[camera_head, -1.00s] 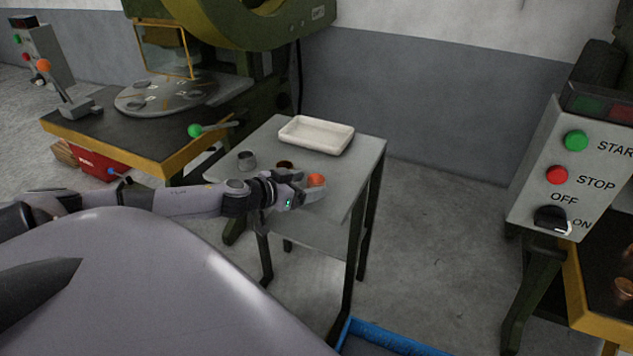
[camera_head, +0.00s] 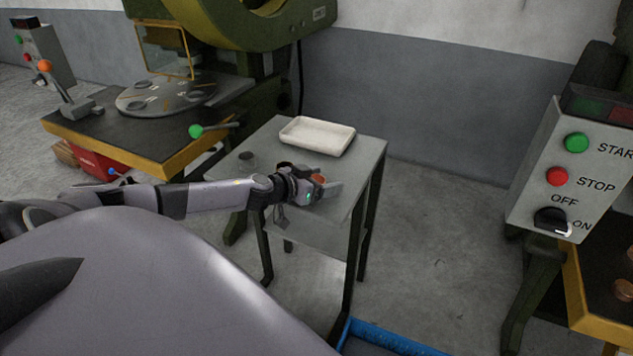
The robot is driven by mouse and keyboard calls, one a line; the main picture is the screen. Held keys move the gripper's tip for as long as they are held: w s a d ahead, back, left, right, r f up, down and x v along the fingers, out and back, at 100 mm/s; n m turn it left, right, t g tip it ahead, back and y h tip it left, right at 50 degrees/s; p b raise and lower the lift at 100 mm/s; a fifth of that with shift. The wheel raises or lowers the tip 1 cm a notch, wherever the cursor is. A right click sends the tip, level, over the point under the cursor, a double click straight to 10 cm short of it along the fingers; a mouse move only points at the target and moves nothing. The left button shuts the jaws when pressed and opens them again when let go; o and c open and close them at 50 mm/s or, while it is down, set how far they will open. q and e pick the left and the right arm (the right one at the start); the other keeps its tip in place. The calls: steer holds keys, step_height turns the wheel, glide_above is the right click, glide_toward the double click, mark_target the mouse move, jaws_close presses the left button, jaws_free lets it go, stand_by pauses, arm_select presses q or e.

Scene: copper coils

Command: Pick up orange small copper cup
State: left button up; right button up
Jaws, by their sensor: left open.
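The orange small copper cup (camera_head: 318,179) stands on the small grey table (camera_head: 356,156), near its front right part. It is partly hidden by my left gripper (camera_head: 325,187), which is open with its fingers around or beside the cup; I cannot tell exactly which. A dark brown cup (camera_head: 284,165) is mostly hidden behind my left gripper. My right gripper is not in view.
A white tray (camera_head: 317,135) lies at the back of the table. A control box (camera_head: 569,170) is at the right. A blue crate (camera_head: 385,338) is on the floor.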

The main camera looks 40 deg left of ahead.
arm_select(q)
steer(key=c, duration=1)
steer(key=shift+r, duration=0.15)
